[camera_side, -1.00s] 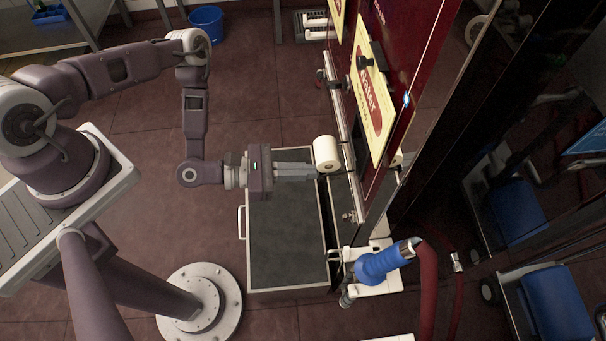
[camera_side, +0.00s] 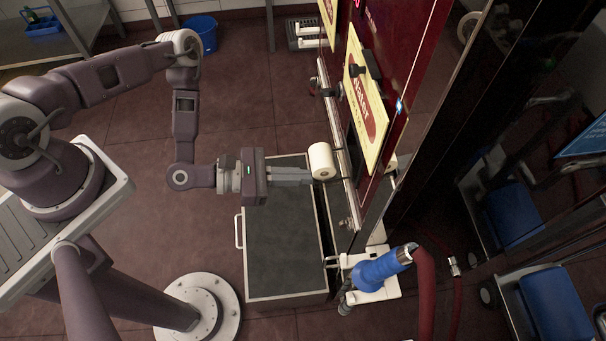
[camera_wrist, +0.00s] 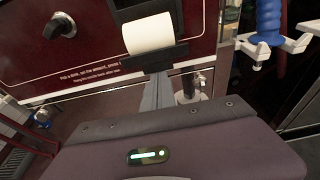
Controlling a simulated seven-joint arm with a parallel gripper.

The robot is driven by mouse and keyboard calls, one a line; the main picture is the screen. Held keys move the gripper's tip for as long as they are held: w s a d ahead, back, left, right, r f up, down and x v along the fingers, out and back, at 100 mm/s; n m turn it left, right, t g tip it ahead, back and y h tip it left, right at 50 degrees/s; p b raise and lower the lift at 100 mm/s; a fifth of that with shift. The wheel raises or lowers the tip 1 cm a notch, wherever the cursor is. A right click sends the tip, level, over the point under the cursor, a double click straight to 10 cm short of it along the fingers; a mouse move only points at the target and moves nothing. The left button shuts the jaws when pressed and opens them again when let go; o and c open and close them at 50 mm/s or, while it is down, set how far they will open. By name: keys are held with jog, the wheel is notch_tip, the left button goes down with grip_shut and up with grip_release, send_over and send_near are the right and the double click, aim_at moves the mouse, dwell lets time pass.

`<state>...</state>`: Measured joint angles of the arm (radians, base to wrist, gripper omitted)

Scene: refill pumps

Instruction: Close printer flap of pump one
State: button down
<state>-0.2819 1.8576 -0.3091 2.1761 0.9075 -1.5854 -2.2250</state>
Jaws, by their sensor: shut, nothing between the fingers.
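Pump one is a dark red panel (camera_wrist: 100,60) with a white paper roll (camera_wrist: 150,35) in its dark printer opening. The printer flap (camera_wrist: 153,58) seems to be the dark plate under the roll, standing out from the panel. The roll also shows in the side view (camera_side: 321,160). My gripper (camera_wrist: 160,76) is shut and empty. Its fingers point at the panel from just below the roll, their tips by the flap's underside. In the side view my gripper (camera_side: 312,176) ends beside the roll. I cannot tell whether the tips touch the flap.
A black knob (camera_wrist: 58,25) sits left of the roll. A blue nozzle (camera_side: 378,270) with a red hose hangs on a white holder nearer the camera. A dark-topped box (camera_side: 285,245) with a handle stands below my gripper.

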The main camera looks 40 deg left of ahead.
aim_at(312, 157)
jog(key=shift+a+r, duration=0.1)
jog(key=shift+r, duration=0.05)
jog(key=shift+w+d+r+g+y, duration=0.1)
jog(key=shift+r+g+y, duration=1.1)
jog(key=shift+r, duration=0.2)
jog(key=shift+w+d+r+g+y, duration=0.1)
jog(key=shift+d+r+g+y, duration=0.05)
jog(key=shift+r+g+y, duration=1.2)
jog(key=shift+w+d+r+g+y, duration=0.1)
jog(key=shift+r+g+y, duration=0.95)
jog(key=shift+r, duration=0.45)
jog(key=shift+w+d+r, duration=0.4)
jog(key=shift+d+r, duration=0.05)
jog(key=shift+r, duration=0.2)
jog(key=shift+w+d+r, duration=0.4)
jog(key=shift+r, duration=0.3)
jog(key=shift+r, duration=0.1)
